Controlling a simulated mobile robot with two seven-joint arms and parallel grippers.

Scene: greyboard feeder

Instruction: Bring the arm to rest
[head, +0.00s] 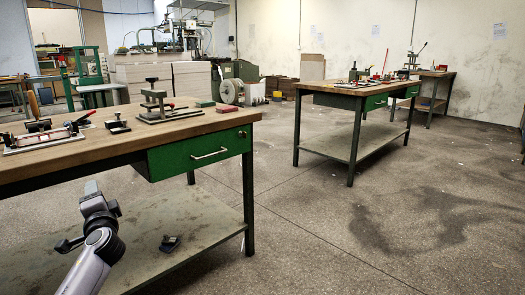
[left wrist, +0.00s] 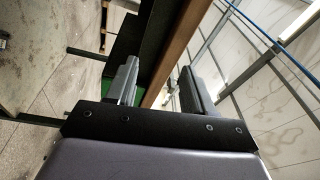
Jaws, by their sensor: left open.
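My left gripper (head: 92,188) is low at the left in the head view, in front of the near workbench (head: 70,152) and below its top edge. In the left wrist view its two fingers (left wrist: 158,88) stand apart with nothing between them, so it is open and empty. Beyond the fingers the wrist view shows the brown bench edge and dark metal parts running across the picture. I cannot tell the exact gap between the fingers and the bench. My right gripper is in neither view.
The near bench has a green drawer (head: 200,154) and carries a clamp press (head: 155,100) and small tools. A small dark object (head: 170,243) lies on its lower shelf. A second bench (head: 345,90) stands further back. The speckled floor (head: 400,220) at right is clear.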

